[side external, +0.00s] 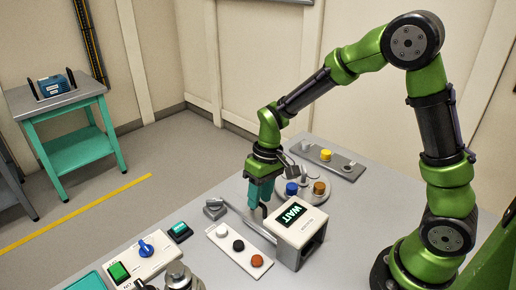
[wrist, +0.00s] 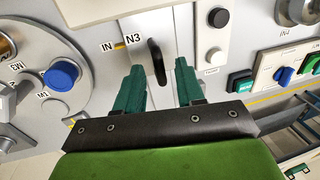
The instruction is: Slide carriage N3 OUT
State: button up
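Carriage N3 shows in the wrist view as a grey slide with a black upright handle (wrist: 156,60), beside the white "N3" label (wrist: 133,39). A small yellow mark sits between that label and the "IN" label (wrist: 107,47). My gripper (wrist: 159,67) is open, with its two teal fingers apart and the handle in the gap near the tips. No contact with the handle is visible. The carriage is mostly hidden there.
A dial plate with a blue knob (wrist: 62,74) lies left in the wrist view. A white button strip (side external: 239,249) lies close to my gripper in the side view. A panel with a blue switch (side external: 146,248) and green button (side external: 118,271) stands at the front left.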

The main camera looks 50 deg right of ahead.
grip_shut()
dwell(0.3)
jog(key=w, duration=0.9)
jog(key=shift+w, duration=0.35)
grip_release()
jog(key=shift+s, duration=0.1)
jog(key=d+r, duration=0.3)
jog(key=r, duration=1.3)
jog(key=shift+d+r, duration=0.15)
jog(key=shift+r, duration=0.15)
